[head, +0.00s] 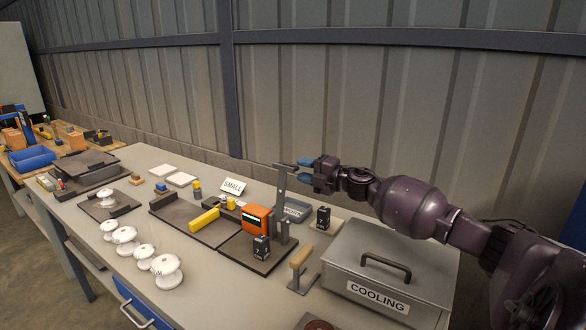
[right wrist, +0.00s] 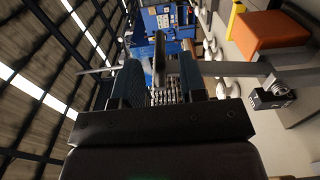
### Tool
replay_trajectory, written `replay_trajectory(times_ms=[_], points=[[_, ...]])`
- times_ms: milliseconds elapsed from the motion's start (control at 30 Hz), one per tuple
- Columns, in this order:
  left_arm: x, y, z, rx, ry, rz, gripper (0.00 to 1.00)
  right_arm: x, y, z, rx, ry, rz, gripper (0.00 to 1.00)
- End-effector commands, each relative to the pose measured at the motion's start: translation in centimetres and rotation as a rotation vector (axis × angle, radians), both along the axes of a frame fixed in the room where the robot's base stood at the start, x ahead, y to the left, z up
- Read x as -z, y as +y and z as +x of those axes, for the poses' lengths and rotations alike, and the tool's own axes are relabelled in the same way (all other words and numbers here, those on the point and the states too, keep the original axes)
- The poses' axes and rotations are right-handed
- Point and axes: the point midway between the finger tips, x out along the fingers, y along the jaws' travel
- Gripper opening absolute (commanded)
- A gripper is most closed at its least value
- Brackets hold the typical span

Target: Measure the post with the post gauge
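A tall grey upright (head: 281,205), which looks like the gauge's bar, stands behind the orange box, with a short arm at its top. I cannot tell whether it is the post or the post gauge. My right gripper (head: 311,172) has blue fingers, one above the other, just right of the upright's top. In the right wrist view the fingers (right wrist: 160,82) are apart, with a grey bar (right wrist: 228,68) crossing beyond them and a dark narrow piece (right wrist: 160,58) in line with the gap. I see no firm contact. My left gripper is not in view.
The orange box (head: 256,217) and a black block marked 7 (head: 261,247) are by the upright. A grey COOLING box (head: 385,265) stands below my right arm. White insulators (head: 125,235) line the left front. A wooden-handled tool (head: 301,262) stands near the front.

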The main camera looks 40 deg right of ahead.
Motion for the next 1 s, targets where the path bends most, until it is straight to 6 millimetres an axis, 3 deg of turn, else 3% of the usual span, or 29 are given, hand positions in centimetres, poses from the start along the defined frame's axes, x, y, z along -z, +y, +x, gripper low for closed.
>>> replay_trajectory(times_ms=[333,767,1000], points=[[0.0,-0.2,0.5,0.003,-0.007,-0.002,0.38,0.0,1.0,3.3,0.0,-0.001,0.001,0.38],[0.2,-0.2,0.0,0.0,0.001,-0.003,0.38,0.0,1.1,3.8,0.0,0.0,0.001,0.38],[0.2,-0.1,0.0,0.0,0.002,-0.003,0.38,0.1,1.1,3.8,0.0,0.0,0.001,0.04]])
